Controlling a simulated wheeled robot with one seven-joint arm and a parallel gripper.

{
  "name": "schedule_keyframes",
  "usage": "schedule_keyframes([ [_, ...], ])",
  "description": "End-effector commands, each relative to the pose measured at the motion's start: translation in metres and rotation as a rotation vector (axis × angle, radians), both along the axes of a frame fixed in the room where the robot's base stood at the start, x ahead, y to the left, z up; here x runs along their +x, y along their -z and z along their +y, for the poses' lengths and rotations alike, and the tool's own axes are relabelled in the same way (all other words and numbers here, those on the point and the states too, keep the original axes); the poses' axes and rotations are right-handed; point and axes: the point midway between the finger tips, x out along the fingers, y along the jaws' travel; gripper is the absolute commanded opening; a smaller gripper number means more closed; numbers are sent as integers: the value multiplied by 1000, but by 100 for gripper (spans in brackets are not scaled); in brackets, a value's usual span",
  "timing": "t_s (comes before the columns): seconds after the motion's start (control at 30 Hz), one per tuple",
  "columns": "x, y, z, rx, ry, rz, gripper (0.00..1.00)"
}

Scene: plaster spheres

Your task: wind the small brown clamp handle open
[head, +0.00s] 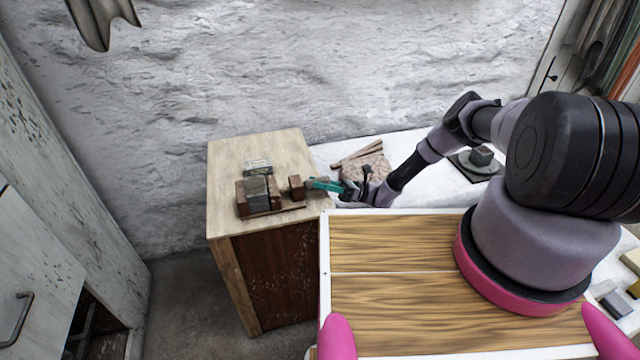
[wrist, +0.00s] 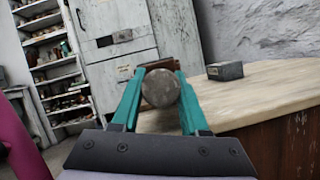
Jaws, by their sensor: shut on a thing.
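The brown wooden clamp (head: 258,204) sits on top of the pale wooden cabinet, with a grey block (head: 256,188) between its parts. A separate small brown block (head: 296,187) of it stands on the right, closest to my gripper. My gripper (head: 313,184) reaches in from the right, level with that block. In the wrist view the teal fingers of my gripper (wrist: 158,92) are shut on a round, mottled grey-brown knob (wrist: 160,88), the clamp handle seen end-on. The brown clamp body (wrist: 153,66) shows partly behind it; the handle's shaft is hidden.
The cabinet top (head: 230,165) has free room around the clamp. A small grey block (head: 258,167) lies behind the clamp; a grey block (wrist: 225,70) also shows in the wrist view. A stone slab (head: 368,167) and sticks lie on the white surface beyond my forearm.

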Motion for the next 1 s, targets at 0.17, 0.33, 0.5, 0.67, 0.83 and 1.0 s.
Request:
schedule_keyframes([
  [0.17, -1, 2, -1, 10, -1, -46, 0],
  [0.33, -1, 2, -1, 14, -2, -62, 0],
  [0.5, -1, 2, -1, 15, -2, -64, 0],
  [0.67, -1, 2, -1, 13, -2, -63, 0],
  [0.83, -1, 1, -1, 15, -2, -63, 74],
  [1.0, 0, 1, 0, 16, -1, -62, 74],
])
